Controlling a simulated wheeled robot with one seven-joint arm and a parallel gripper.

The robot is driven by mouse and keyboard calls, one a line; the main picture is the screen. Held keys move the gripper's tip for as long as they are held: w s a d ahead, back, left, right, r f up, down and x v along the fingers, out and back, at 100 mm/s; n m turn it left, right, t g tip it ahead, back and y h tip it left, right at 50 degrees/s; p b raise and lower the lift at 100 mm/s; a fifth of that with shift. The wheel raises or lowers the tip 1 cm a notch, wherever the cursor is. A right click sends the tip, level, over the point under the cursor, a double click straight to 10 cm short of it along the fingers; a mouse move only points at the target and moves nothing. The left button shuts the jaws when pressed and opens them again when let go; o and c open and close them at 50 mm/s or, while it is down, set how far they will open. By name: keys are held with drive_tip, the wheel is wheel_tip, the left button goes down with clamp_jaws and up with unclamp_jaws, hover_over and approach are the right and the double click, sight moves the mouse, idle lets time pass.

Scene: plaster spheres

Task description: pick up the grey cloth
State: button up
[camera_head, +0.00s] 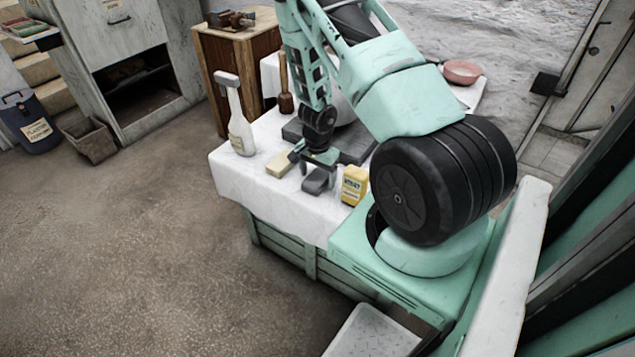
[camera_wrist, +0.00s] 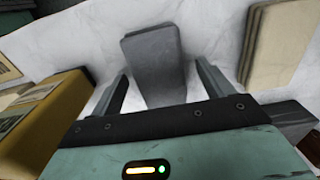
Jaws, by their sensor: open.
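The grey cloth (camera_head: 316,181) lies as a small folded block on the white table cover near its front edge. In the wrist view the grey cloth (camera_wrist: 155,62) lies ahead of and between the two fingers. My gripper (camera_head: 319,166) is over the cloth, with its fingers pointing down around it. In the wrist view my gripper (camera_wrist: 163,82) is open, with one finger on each side of the cloth and a gap visible on both sides. The cloth's near end is hidden by the gripper body.
A yellow box (camera_head: 354,186) stands close to the right of the cloth. A cream folded block (camera_head: 280,165) lies to its left. A dark grey slab (camera_head: 352,146) lies behind. A pink bowl (camera_head: 462,72) sits at the back.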

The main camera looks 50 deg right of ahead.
sight(317, 177)
drive_tip(key=shift+f, duration=0.35)
drive_tip(key=c, duration=1.1)
drive_tip(key=shift+r, duration=0.1)
wheel_tip(317, 177, up, 10)
drive_tip(key=p, duration=0.2)
drive_tip(key=shift+p, duration=0.3)
